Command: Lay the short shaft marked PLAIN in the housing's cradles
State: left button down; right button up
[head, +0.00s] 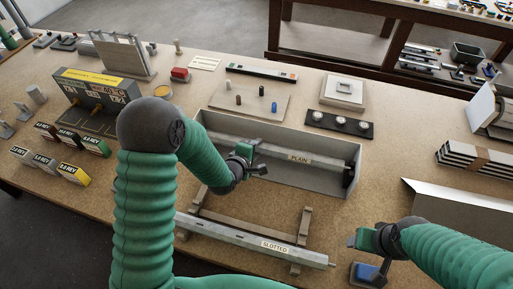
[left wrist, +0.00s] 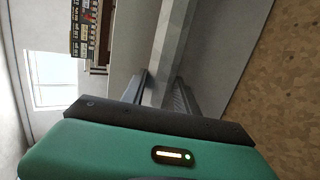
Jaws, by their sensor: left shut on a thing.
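The shaft marked PLAIN (head: 325,161) is a long grey bar with a cream label. It lies lengthwise within the grey open housing (head: 290,187) in the head view. My left gripper (head: 257,158) is shut on it, left of the label. In the left wrist view the pale bar (left wrist: 172,40) runs between the two dark fingers. A black part (head: 350,172) is at the shaft's right end. I cannot tell whether the shaft rests in the cradles, which are mostly hidden. My right gripper (head: 368,254) is above a blue block; its opening is unclear.
A bar marked SLOTTED (head: 250,240) lies on a wooden rack (head: 302,225) in front of the housing. The blue block (head: 367,272) sits low right. Behind the housing are a peg board (head: 255,97) and a black strip with knobs (head: 338,125). An angled grey sheet (head: 450,215) stands right.

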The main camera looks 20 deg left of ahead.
pick_arm(q)
jog(key=shift+d+f, duration=0.1)
jog(key=shift+f, duration=0.15)
jog(key=shift+f+b, duration=0.35)
jog(key=shift+b, duration=0.05)
jog(key=shift+s+f, duration=0.15)
jog(key=shift+s, duration=0.05)
jog(key=c, duration=1.2)
grip_release()
jog(key=o, duration=0.3)
jog(key=shift+w, duration=0.15)
jog(key=shift+o, duration=0.2)
